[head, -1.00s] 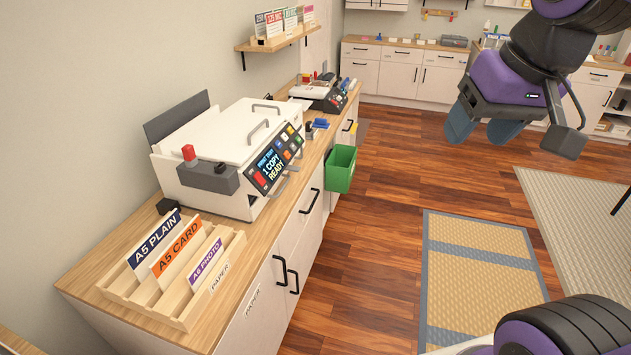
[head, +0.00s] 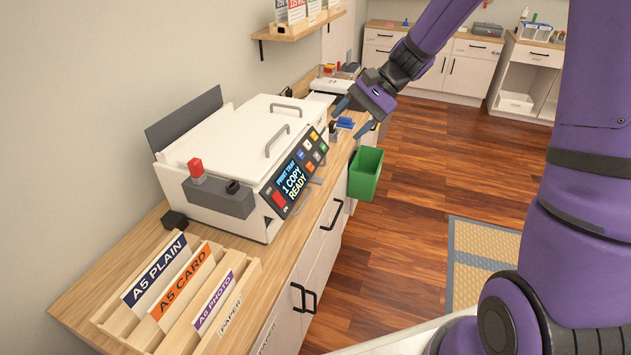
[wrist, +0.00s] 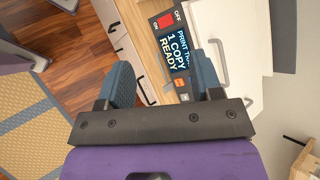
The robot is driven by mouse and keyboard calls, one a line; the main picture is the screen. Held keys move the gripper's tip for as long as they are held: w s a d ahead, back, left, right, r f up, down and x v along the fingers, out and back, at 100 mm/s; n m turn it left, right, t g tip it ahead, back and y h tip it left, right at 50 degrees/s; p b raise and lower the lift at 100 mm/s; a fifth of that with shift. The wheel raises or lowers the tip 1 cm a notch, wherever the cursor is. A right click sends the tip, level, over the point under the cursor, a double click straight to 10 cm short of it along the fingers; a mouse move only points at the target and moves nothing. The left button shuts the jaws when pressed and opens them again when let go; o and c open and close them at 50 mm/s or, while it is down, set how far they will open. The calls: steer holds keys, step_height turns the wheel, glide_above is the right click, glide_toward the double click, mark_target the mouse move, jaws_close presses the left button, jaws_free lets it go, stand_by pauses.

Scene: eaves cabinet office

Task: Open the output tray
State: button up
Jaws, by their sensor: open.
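The white printer (head: 225,135) stands on the wooden counter at the left, its lids down. Its slanted control panel (head: 290,180) reads "PRINT TRAY 1 COPY READY"; the panel also shows in the wrist view (wrist: 175,50). A grey handle (head: 314,181) shows low on the printer's front, beside the panel; I cannot tell for sure that it belongs to the output tray, whose body is mostly hidden. My gripper (head: 356,118) is open and empty, above the counter's front edge past the panel's far end. In the wrist view its fingers (wrist: 163,82) are spread apart.
A paper rack (head: 185,300) stands on the near counter. A green bin (head: 366,174) hangs at the counter's front, just below my gripper. A red-topped grey box (head: 218,195) juts from the printer. Cabinet handles (head: 304,297) stick out below.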

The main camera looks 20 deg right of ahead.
steer(key=w+d+f+m+t+y, duration=0.1)
steer(key=w+f+m+t+y, duration=0.2)
steer(key=w+f, duration=0.4)
steer(key=w+d+f+m+y, duration=0.25)
steer(key=w+f+m, duration=0.2)
steer(key=f, duration=0.55)
steer(key=m+t, duration=0.8)
steer(key=m, duration=0.2)
glide_toward(316, 179)
steer(key=shift+n, duration=0.25)
steer(key=x, duration=1)
steer(key=shift+f, duration=0.2)
jaws_close()
steer(key=v, duration=1.4)
steer(key=shift+s+d, duration=0.15)
steer(key=shift+s, duration=0.1)
steer(key=shift+r, duration=0.1)
jaws_free()
